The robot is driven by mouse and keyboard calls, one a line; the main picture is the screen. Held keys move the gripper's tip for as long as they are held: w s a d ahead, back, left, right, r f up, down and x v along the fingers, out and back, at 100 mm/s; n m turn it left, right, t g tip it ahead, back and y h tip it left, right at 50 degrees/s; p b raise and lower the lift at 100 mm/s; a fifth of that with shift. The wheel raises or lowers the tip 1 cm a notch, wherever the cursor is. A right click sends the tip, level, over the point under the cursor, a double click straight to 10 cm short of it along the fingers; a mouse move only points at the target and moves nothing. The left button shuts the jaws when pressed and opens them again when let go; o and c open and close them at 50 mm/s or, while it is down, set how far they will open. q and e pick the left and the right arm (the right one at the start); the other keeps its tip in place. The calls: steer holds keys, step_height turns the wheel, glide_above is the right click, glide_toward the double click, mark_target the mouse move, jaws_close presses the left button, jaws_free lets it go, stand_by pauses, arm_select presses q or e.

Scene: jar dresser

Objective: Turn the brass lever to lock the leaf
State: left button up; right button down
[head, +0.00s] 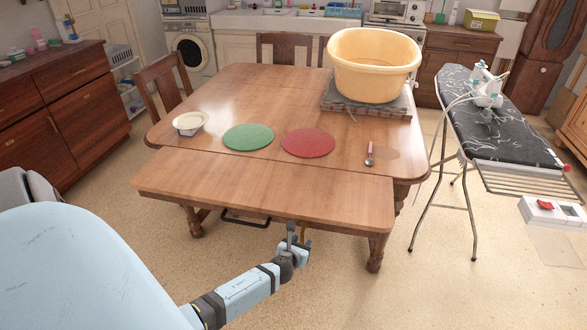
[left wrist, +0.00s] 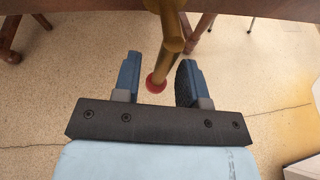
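The wooden table's front leaf (head: 262,192) lies level with the rest of the top, with a seam line behind it. The brass lever (left wrist: 171,30) hangs from under the table in the left wrist view and ends in a red tip (left wrist: 156,84). My left gripper (head: 293,244) is at the leaf's front edge, low and right of its middle. In the left wrist view the same gripper (left wrist: 160,64) is open, with the lever's lower end showing between its fingers and a gap on each side. I cannot tell whether they touch. My right gripper is not in view.
On the table (head: 225,95) are a green mat (head: 248,137), a red mat (head: 308,143), a bowl (head: 189,122), a spoon (head: 369,155) and a yellow tub (head: 373,65). An ironing board (head: 500,125) stands to the right. The floor (head: 440,280) in front is clear.

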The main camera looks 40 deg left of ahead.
arm_select(q)
steer(key=p+v, duration=0.2)
steer(key=v, duration=1)
steer(key=shift+s+r, duration=0.2)
steer(key=shift+s, duration=0.15)
steer(key=shift+d, duration=0.1)
